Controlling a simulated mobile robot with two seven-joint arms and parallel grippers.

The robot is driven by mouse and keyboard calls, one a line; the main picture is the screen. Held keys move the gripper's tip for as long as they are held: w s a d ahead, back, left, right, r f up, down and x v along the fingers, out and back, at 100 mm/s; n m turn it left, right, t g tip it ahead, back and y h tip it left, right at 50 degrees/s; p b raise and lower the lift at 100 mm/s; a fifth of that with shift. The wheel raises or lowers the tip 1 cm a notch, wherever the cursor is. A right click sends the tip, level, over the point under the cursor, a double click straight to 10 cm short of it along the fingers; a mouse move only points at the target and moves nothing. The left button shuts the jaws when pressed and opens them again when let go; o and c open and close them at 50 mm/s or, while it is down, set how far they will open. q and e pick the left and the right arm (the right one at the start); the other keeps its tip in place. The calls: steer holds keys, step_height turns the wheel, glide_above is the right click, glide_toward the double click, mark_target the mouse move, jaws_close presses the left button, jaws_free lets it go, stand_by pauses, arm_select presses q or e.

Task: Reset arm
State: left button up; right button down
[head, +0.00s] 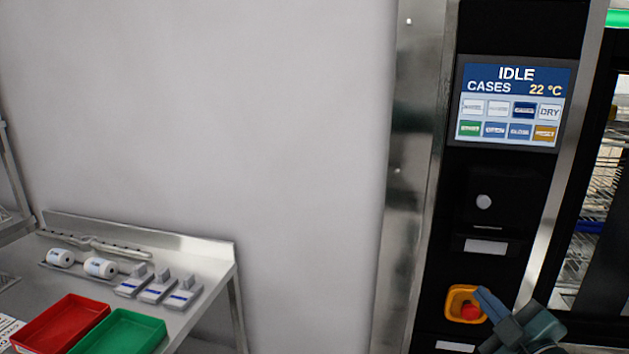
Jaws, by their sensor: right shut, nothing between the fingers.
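My right gripper (492,305) comes in at the bottom right and points up and left. Its blue-grey fingers are closed together with nothing between them. The fingertip overlaps the right side of a yellow-framed red button (469,312) on the washer's black panel. I cannot tell whether the fingertip touches the button or its frame. The washer's screen (515,101) above reads IDLE, CASES and 22 °C, with rows of coloured touch tiles. My left gripper is not in view.
A steel table (215,268) at lower left holds a red tray (60,325), a green tray (120,331), white rolls (100,267) and small white-and-blue items (158,287). A glass door (600,200) with racks behind stands at right. Bare wall (250,120) lies between.

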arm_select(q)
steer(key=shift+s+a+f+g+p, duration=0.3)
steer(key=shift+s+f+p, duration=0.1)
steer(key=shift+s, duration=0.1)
arm_select(e)
steer(key=s+a+f+m+g, duration=0.2)
steer(key=s+f, duration=0.4)
steer(key=f, duration=0.3)
steer(key=s+a+f+m+g, duration=0.3)
steer(key=s+a+f+m, duration=0.1)
steer(key=s+a+f, duration=0.3)
steer(key=s+a+f+m+g, duration=0.2)
steer(key=s+a+f, duration=0.3)
steer(key=f, duration=0.6)
steer(key=shift+s+m+g, duration=0.4)
steer(key=shift+s+m, duration=0.3)
steer(key=shift+s, duration=0.3)
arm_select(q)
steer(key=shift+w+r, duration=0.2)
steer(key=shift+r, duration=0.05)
